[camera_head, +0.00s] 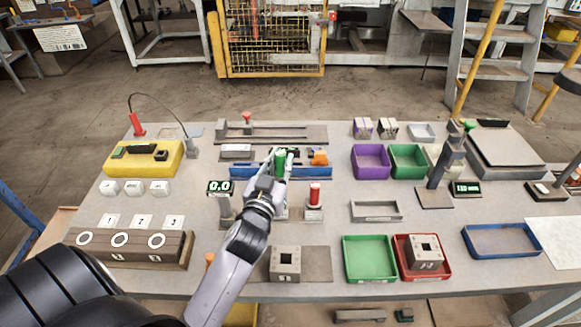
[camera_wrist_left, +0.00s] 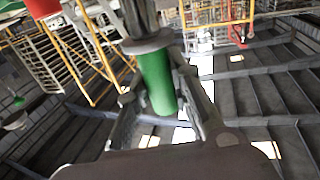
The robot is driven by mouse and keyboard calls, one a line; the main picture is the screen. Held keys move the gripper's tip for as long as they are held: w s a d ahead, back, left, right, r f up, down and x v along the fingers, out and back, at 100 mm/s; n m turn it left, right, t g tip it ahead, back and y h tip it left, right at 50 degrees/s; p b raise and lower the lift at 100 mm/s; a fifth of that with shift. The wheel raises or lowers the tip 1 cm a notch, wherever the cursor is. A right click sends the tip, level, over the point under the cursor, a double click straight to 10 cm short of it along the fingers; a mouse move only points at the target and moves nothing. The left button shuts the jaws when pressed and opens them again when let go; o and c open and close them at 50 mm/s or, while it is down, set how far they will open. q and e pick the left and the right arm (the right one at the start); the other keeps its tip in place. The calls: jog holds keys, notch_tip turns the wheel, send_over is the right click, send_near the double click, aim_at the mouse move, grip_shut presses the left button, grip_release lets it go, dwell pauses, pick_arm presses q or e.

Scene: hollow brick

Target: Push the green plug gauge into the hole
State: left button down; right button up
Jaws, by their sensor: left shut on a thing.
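My left gripper (camera_head: 277,172) is shut on the green plug gauge (camera_head: 281,158), above the middle of the table. In the left wrist view the gauge's green handle (camera_wrist_left: 157,82) sits between the fingers, with a grey collar and a darker shaft beyond it. One hollow brick (camera_head: 285,263) with a square dark hole stands on a brown mat at the front, apart from the gripper. Another hollow brick (camera_head: 425,251) stands in the red tray (camera_head: 402,272). My right gripper does not show.
A red-topped gauge (camera_head: 315,195) stands right of my left gripper, and a small display (camera_head: 219,188) left of it. A blue rack (camera_head: 240,171) lies behind. A green tray (camera_head: 369,262) and a wooden block with rings (camera_head: 125,248) flank the front brick.

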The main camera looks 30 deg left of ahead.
aim_at(278, 180)
pick_arm(q)
jog(key=shift+w+a+r, duration=0.1)
jog(key=shift+w, duration=0.05)
jog(key=shift+s+a+f+b, duration=0.15)
jog(key=shift+s+f+b, duration=0.2)
jog(key=shift+f+b, duration=0.55)
jog(key=shift+b, duration=0.1)
notch_tip(278, 180, down, 4)
jog(key=b, duration=0.3)
jog(key=shift+w+r, duration=0.15)
jog(key=shift+r, duration=0.1)
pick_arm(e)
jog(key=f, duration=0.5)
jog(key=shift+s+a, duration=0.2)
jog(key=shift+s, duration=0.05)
pick_arm(q)
jog(key=shift+f+b, duration=1.05)
jog(key=shift+f, duration=0.05)
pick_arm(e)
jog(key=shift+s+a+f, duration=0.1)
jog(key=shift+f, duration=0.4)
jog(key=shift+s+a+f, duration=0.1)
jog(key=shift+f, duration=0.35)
pick_arm(q)
jog(key=shift+f+b, duration=1.15)
jog(key=shift+f, duration=0.35)
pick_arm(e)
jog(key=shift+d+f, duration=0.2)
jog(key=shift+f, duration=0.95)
